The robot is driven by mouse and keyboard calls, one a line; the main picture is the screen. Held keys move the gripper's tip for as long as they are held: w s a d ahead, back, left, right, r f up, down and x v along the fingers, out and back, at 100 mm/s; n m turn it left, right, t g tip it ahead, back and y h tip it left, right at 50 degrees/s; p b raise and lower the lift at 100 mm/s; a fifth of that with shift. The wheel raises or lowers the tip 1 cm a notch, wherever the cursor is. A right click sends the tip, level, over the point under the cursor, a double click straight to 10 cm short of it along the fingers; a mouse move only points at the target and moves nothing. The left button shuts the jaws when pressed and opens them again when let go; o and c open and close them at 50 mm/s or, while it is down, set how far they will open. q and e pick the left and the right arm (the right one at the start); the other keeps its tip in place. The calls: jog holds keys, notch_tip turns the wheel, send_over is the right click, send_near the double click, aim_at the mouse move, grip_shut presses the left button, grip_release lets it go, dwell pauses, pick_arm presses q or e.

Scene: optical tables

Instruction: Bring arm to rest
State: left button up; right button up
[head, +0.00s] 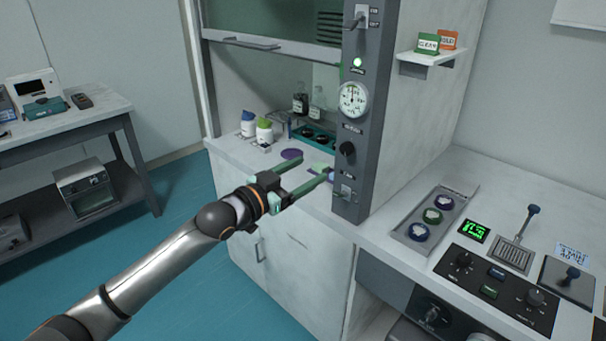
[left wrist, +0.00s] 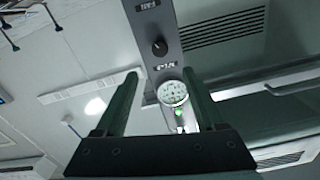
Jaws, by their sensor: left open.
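My left arm comes in from the lower left of the head view. Its gripper (head: 311,156) is in front of the fume hood opening, over the front of the hood's worktop (head: 236,152). The two green fingers stand apart with nothing between them. The left wrist view also shows the open, empty gripper (left wrist: 160,73), with the hood's grey control post (left wrist: 156,35) and round gauge (left wrist: 172,93) beyond it. My right gripper does not show in either view.
The control post (head: 352,150) stands just right of the gripper. Bottles (head: 264,131) and a teal rack (head: 314,137) are inside the hood. A tray of jars (head: 403,236) and a control panel (head: 480,300) lie on the right bench. Open floor (head: 185,262) lies left.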

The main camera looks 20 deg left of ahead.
pick_arm(q)
jog(key=shift+s, duration=0.15)
dwell(0.3)
jog(key=s+d+f+n+g+y, duration=0.1)
jog(key=s+d+f+g, duration=0.1)
jog(key=s+f, duration=0.6)
jog(key=s+d+f+n+g+y, duration=0.15)
jog(key=s+f, duration=0.25)
jog(key=f, duration=0.7)
jog(key=s+d+f+n+g, duration=0.1)
jog(key=s+d+f+g, duration=0.15)
jog(key=s+f, duration=0.55)
jog(key=s+d+f+g+y, duration=0.1)
jog(key=s+d+f, duration=0.1)
jog(key=s+f, duration=0.7)
jog(key=shift+s+d+f+n+g+p, duration=0.15)
jog(key=shift+s+f+n+g+p, duration=0.15)
jog(key=shift+s, duration=0.5)
